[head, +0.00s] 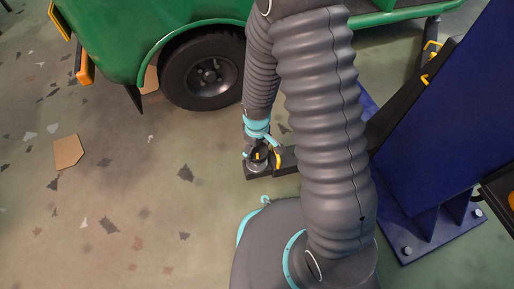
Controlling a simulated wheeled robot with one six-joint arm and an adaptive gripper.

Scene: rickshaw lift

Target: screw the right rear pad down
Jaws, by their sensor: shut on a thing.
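The right rear pad (256,166) is a small dark round piece at the free end of a black lift arm (285,168), low over the floor. My gripper (264,155) points down at that end and is shut on the pad; its fingers and my arm hide much of it. A yellow part shows beside the fingers. The pad is beside the green rickshaw (150,35), apart from its wheel, not under the body in this view. How far the pad is screwed cannot be seen.
A blue lift post (445,110) with a bolted foot stands at right. Another black arm with yellow parts (430,52) reaches toward the rickshaw. The black wheel (205,75) is behind my gripper.

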